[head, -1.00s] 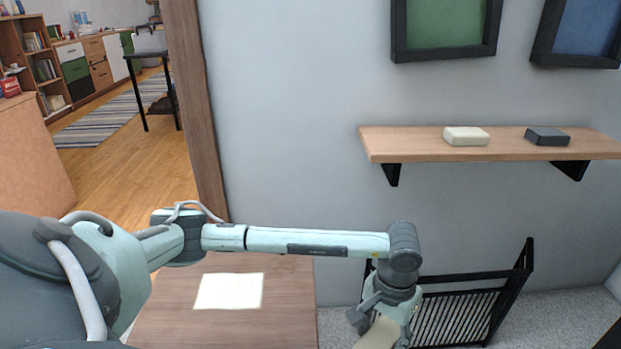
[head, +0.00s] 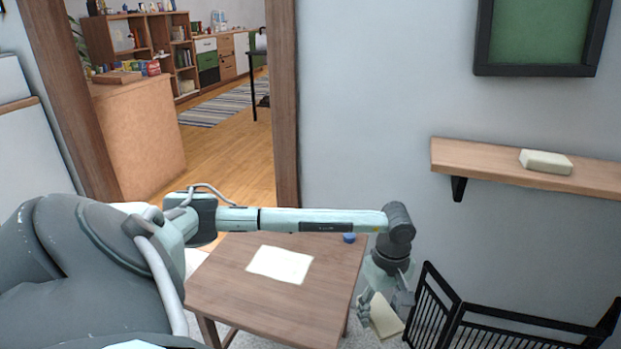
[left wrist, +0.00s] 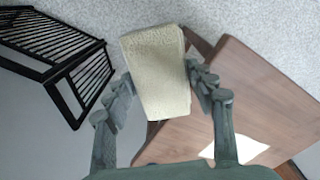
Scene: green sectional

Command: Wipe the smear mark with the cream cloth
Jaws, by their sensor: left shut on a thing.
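My left gripper (head: 385,299) is shut on the cream cloth (head: 386,319), a thick, textured piece held pointing down beside the table's right edge, off its top. In the left wrist view the cloth (left wrist: 158,78) sits between the two fingers. A flat, pale four-cornered patch (head: 280,264) lies on the wooden table (head: 240,290); I cannot tell whether it is the smear mark or a sheet. It also shows in the left wrist view (left wrist: 236,149). No other mark is clear. My right gripper is out of view.
A small blue thing (head: 349,238) is at the table's far right corner. A black slatted rack (head: 436,309) stands on the floor right of the gripper. A wall shelf (head: 480,160) bears a cream block (head: 546,161). A doorway opens behind the table.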

